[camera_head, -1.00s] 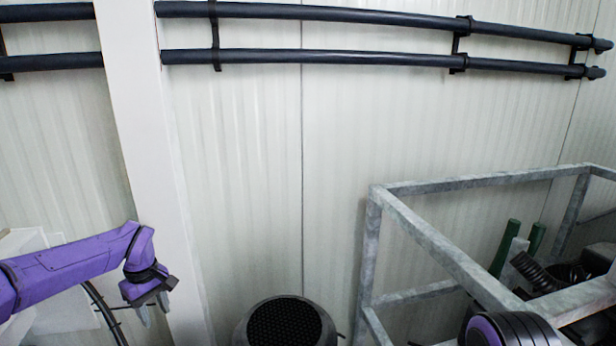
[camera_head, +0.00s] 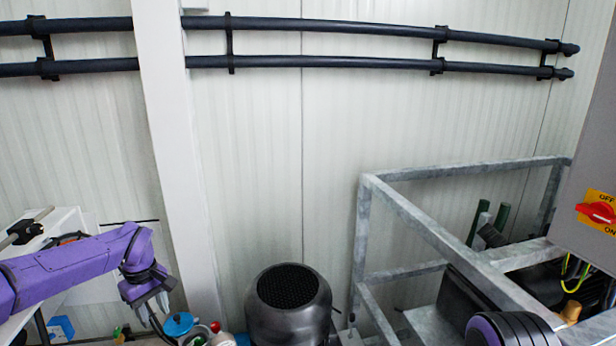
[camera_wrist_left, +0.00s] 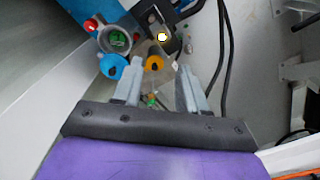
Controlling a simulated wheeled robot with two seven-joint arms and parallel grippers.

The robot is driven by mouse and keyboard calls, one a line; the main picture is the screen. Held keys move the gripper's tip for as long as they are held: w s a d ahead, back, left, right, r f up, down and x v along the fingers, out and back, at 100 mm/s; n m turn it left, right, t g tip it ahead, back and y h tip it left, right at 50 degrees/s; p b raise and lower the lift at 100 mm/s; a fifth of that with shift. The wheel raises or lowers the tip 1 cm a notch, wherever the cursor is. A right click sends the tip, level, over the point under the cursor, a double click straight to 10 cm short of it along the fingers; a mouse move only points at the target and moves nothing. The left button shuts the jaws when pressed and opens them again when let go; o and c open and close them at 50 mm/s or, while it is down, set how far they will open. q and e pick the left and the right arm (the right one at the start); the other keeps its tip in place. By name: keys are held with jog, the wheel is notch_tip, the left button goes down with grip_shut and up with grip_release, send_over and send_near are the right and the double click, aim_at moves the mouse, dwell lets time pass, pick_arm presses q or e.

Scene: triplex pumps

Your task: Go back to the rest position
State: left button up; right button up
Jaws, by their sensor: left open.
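My left gripper (camera_head: 152,302) is at the lower left of the head view, on a purple arm that comes in from the left. Its two grey fingers point down and stand apart, with nothing between them. In the left wrist view the left gripper (camera_wrist_left: 158,88) also shows open and empty. Beyond its fingertips are a blue cap (camera_wrist_left: 112,66), an orange cap (camera_wrist_left: 153,64) and a red cap (camera_wrist_left: 91,25). A purple and black part of my own body (camera_head: 508,330) shows at the bottom right of the head view. My right gripper is not in view.
A galvanized metal frame (camera_head: 425,222) stands at the right. A grey box with a red switch (camera_head: 598,212) is at the right edge. A black round-topped unit (camera_head: 288,303) stands at bottom centre. A white post (camera_head: 172,130) and dark pipes (camera_head: 330,62) line the wall.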

pick_arm(q)
jog(key=s+d+f+n+t+y+b, duration=0.1)
jog(key=s+d+f+t+y, duration=0.2)
jog(key=s+f, duration=0.7)
jog(key=s+d+f+n+t+y+b, duration=0.15)
jog(key=s+d+f+t+y, duration=0.35)
jog(key=f, duration=0.9)
jog(key=s+a+f+m+g+h+b, duration=0.1)
jog(key=s+f+m+g+h, duration=0.1)
jog(key=s, duration=1)
jog(key=s+f+m+g+h+b, duration=0.2)
jog(key=s+f+m, duration=0.3)
jog(key=s, duration=0.6)
jog(key=shift+s+a+f+g+h, duration=0.15)
jog(key=shift+s+a+g+h, duration=0.15)
jog(key=shift+s+a+g, duration=0.1)
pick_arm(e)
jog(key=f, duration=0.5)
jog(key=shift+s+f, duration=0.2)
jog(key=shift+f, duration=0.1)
